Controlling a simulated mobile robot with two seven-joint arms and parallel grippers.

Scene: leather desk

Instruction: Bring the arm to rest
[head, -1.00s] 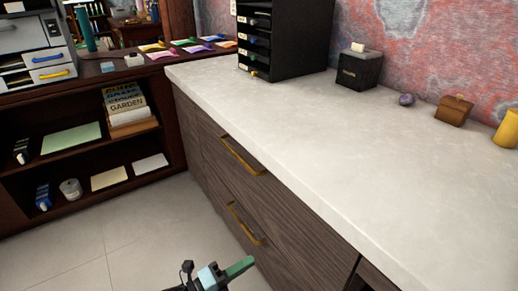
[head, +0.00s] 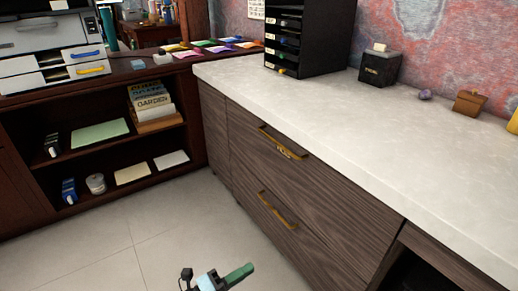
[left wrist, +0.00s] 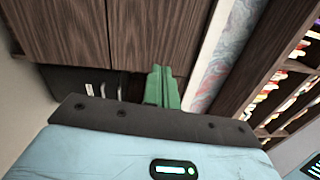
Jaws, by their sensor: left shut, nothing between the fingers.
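My left gripper (head: 240,272) is at the bottom of the head view, in front of the drawer cabinet and over the floor. Its green fingers are shut and hold nothing. In the left wrist view the two green fingers (left wrist: 162,88) lie together, with wooden panels (left wrist: 120,35) beyond them. My right gripper is in neither view.
The drawer cabinet (head: 300,185) has gold handles and a pale top (head: 360,125). On it stand a black drawer tower (head: 305,40), a black box (head: 380,68) and a brown pouch (head: 469,102). A dark shelf unit (head: 60,160) is at left. The tiled floor (head: 140,245) looks clear.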

